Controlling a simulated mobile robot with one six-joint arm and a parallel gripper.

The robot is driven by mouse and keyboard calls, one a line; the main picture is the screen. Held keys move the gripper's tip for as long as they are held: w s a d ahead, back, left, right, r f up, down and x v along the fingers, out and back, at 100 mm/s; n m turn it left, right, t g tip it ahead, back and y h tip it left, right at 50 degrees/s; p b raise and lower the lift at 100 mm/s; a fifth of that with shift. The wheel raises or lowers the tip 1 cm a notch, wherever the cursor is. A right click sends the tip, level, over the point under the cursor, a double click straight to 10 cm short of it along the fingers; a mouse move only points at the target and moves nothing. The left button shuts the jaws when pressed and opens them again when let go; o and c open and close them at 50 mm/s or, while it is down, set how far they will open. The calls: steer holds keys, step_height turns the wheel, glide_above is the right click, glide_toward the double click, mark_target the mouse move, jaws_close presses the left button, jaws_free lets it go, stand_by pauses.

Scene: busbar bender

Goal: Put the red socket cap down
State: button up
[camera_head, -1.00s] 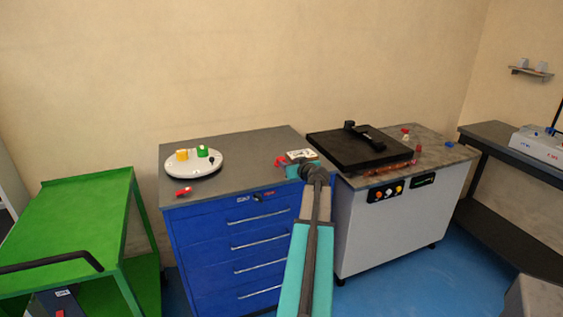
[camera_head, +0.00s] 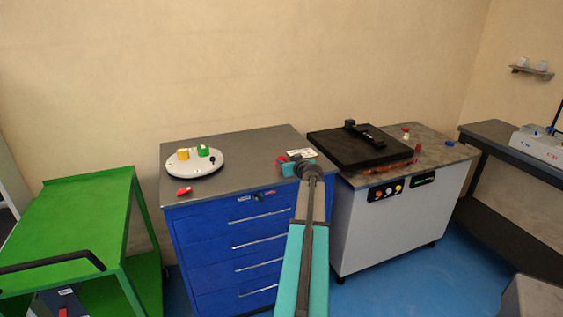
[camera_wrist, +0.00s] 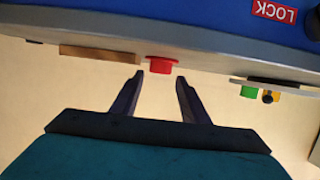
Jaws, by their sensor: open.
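The red socket cap (camera_head: 283,159) rests on the grey top of the blue drawer cabinet (camera_head: 235,177), near its front right. In the wrist view, which shows the scene upside down, the red cap (camera_wrist: 159,66) is on the cabinet top just beyond my fingertips. My gripper (camera_wrist: 159,77) is open, its two dark fingers spread and empty, with the cap lined up between the tips. In the head view my gripper (camera_head: 307,169) is at the cabinet's front right, its fingers largely hidden by my wrist.
A white round plate (camera_head: 195,168) with yellow and green pieces stands on the cabinet top at the left. Another red piece (camera_head: 184,191) lies near the front left edge. A brown-edged block (camera_wrist: 98,53) is beside the cap. A black-topped machine (camera_head: 360,150) stands at right.

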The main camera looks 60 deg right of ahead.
mark_target(281, 157)
steer(key=x, duration=0.1)
steer(key=p+x, duration=0.1)
steer(key=shift+w+d+r, duration=0.15)
steer(key=shift+w+d, duration=0.1)
steer(key=shift+w, duration=0.05)
steer(key=shift+p+x, duration=0.45)
steer(key=shift+x, duration=0.5)
steer(key=shift+c, duration=0.3)
steer(key=c, duration=0.8)
steer(key=shift+r+b, duration=0.7)
steer(key=shift+r, duration=0.75)
steer(key=s+a+b, duration=0.1)
steer(key=s+a, duration=0.2)
steer(key=a, duration=0.1)
steer(key=s+a+r+b, duration=0.1)
steer(key=s+a+b, duration=0.1)
steer(key=a, duration=0.3)
steer(key=s+a+b, duration=0.1)
steer(key=s+a, duration=0.3)
steer(key=shift+a+r, duration=0.2)
steer(key=shift+r, duration=0.2)
